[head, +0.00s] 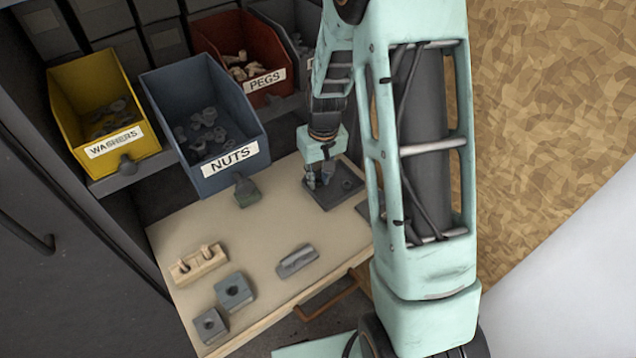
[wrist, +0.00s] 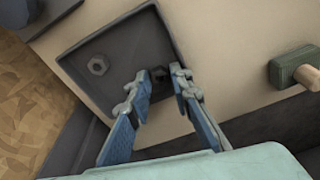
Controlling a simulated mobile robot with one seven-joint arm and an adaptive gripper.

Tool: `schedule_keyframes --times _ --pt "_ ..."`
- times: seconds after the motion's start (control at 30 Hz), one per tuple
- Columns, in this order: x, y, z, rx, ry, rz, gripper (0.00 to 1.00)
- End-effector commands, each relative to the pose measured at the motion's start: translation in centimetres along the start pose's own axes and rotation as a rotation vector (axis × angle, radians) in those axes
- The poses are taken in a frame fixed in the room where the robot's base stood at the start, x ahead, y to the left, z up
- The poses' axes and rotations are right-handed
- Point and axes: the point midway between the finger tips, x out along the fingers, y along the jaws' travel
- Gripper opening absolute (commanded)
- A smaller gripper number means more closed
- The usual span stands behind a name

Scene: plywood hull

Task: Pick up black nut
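A shallow dark square tray (head: 325,200) lies on the pale workbench, under my gripper (head: 319,180). It also shows in the wrist view (wrist: 125,42). A dark grey nut (wrist: 97,64) lies in the tray, left of my fingers in the wrist view; in the head view this nut (head: 346,184) is a small dark spot right of the fingers. My gripper (wrist: 160,80) is open, its fingertips apart and low over the tray. A black shape, possibly a nut, shows between the fingertips; its outline is partly hidden and contact cannot be told.
A blue NUTS bin (head: 205,125), yellow WASHERS bin (head: 105,110) and red PEGS bin (head: 240,60) stand behind the bench. A wooden block with pegs (head: 199,265), a grey bar (head: 297,261) and two grey blocks (head: 234,292) lie at the front. The bench middle is clear.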

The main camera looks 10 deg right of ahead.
Motion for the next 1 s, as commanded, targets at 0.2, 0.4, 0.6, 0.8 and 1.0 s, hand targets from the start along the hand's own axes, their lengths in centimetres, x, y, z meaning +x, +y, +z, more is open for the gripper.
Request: schedule_keyframes --times 0.2,0.4,0.6,0.8,1.0 --pt "0.0 0.0 0.0 0.0 0.0 0.0 0.11" --pt "-0.1 0.0 0.0 0.001 0.0 0.0 0.03" --pt "-0.1 0.0 0.0 0.001 0.0 0.0 0.03" --pt "-0.9 0.0 -0.1 0.001 0.0 0.0 0.03" --pt "-3.6 -0.1 -0.4 0.002 0.003 0.0 0.03"
